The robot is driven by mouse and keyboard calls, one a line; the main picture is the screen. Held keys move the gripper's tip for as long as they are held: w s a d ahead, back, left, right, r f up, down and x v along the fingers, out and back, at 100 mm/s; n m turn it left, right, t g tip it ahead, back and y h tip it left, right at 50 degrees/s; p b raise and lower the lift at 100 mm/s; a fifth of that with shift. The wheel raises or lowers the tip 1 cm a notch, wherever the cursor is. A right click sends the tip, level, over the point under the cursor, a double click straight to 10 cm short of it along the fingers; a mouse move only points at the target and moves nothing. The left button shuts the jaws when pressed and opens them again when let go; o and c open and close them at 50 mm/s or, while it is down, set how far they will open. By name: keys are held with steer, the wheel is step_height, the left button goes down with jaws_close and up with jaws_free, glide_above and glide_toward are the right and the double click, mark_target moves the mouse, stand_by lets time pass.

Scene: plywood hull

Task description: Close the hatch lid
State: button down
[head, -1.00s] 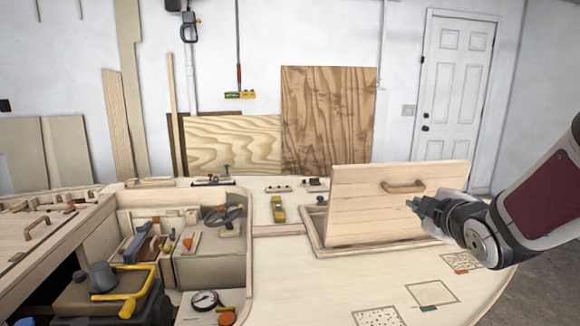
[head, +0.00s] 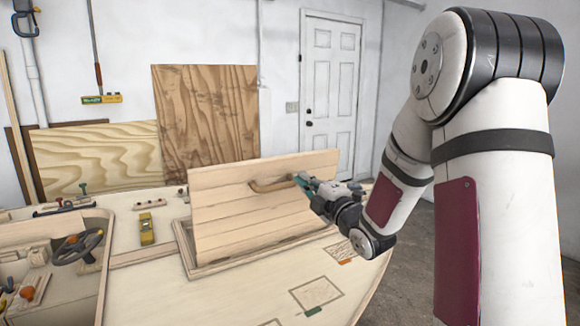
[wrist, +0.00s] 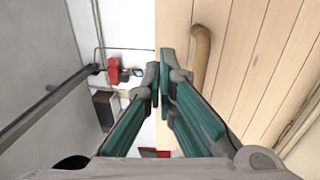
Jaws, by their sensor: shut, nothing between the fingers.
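The hatch lid (head: 235,215) is a pale planked wooden panel. It stands raised and tilted in its hatch frame (head: 215,268) on the deck. A curved wooden handle (head: 272,186) is on the lid's face and also shows in the wrist view (wrist: 200,55). My gripper (head: 302,181) is at the right end of the handle in the head view, in front of the lid's face. In the wrist view its teal fingers (wrist: 160,78) are together and empty, left of the handle. The handle is not between them; contact with the lid cannot be told.
A yellow tool (head: 146,228) lies on the deck left of the hatch. A cockpit with a steering wheel (head: 78,247) is further left. Framed patches (head: 316,291) mark the deck in front. Plywood sheets (head: 207,120) lean on the wall behind.

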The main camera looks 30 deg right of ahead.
mark_target(284, 161)
steer(key=w, duration=0.2)
steer(key=w+r, duration=0.1)
steer(key=w, duration=0.4)
steer(key=shift+w+a+r, duration=0.2)
steer(key=shift+w, duration=0.35)
